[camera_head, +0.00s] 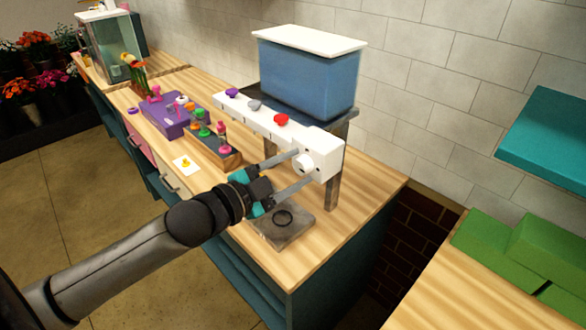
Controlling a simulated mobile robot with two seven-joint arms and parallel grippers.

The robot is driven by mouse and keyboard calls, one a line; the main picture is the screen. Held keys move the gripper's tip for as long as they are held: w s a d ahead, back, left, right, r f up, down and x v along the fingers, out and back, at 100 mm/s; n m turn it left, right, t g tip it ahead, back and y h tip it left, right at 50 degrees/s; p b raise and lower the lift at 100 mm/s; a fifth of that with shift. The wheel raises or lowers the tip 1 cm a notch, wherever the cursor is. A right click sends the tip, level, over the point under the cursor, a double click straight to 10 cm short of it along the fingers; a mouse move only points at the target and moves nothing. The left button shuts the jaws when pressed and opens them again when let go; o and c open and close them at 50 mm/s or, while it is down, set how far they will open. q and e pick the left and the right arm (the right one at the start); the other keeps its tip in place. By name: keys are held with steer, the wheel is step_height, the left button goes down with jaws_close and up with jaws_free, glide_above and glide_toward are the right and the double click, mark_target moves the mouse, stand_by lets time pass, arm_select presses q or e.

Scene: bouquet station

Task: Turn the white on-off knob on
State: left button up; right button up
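The white on-off knob (306,163) is on the white end block (326,150) of a control bar, at the right end of a stand on the wooden counter. My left gripper (304,167) reaches in from the lower left. Its two grey fingers are spread apart, one on the upper left side of the knob and one on the lower right, with the knob between their tips. I cannot tell whether either finger touches it. The knob's turn position is too small to read. My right gripper is not in view.
Purple, grey and red knobs (281,120) sit along the same bar. A blue tank (303,75) with a white lid stands behind it. A grey plate (282,226) with a dark ring lies below my gripper. Flower-like pegs on blocks (213,148) stand farther left.

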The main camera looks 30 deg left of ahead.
arm_select(q)
steer(key=shift+o, duration=1.1)
steer(key=v, duration=1.5)
steer(key=shift+s+a+f, duration=0.1)
steer(key=shift+s, duration=0.05)
